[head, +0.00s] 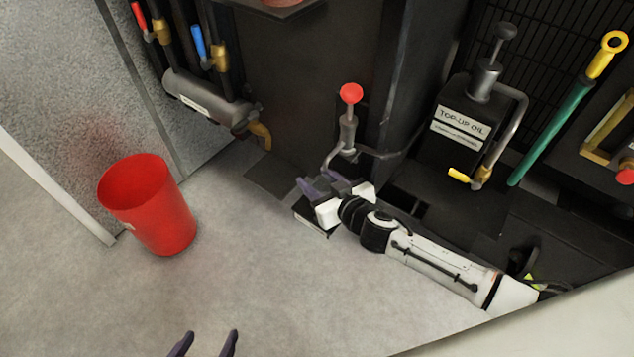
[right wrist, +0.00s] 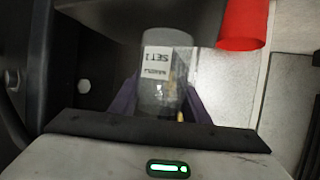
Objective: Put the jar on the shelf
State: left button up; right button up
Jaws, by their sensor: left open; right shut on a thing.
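The jar (right wrist: 165,88) is clear grey with a white label that reads "SET 1", upside down in the right wrist view. My right gripper (right wrist: 160,105) is shut on it, with a purple finger on each side. In the head view my right gripper (head: 322,184) is at the centre, low by the dark machinery, and the jar is hard to make out there. My left gripper (head: 205,345) is open and empty at the bottom edge, above the floor; only its fingertips show. I cannot clearly pick out the shelf in either view.
A red bin (head: 150,205) stands on the grey floor at the left. A red-knobbed valve (head: 350,95) rises just behind my right gripper. A "TOP-UP OIL" can (head: 462,128) and a green pipe (head: 550,130) are at the right. The floor at lower left is clear.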

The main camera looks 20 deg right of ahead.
jog(key=shift+f, duration=0.45)
jog(key=o, duration=1.1)
jog(key=shift+r, duration=0.1)
jog(key=shift+r, duration=0.2)
jog(key=p+v, duration=0.1)
jog(key=v, duration=1)
jog(key=s+f+g, duration=0.1)
jog(key=s+f, duration=0.2)
jog(key=s, duration=0.3)
jog(key=s+f+g, duration=0.2)
jog(key=s+f, duration=0.2)
jog(key=s, duration=0.2)
jog(key=s+f+m+g+h, duration=0.1)
jog(key=s+f, duration=0.3)
jog(key=s, duration=0.2)
jog(key=shift+s, duration=0.15)
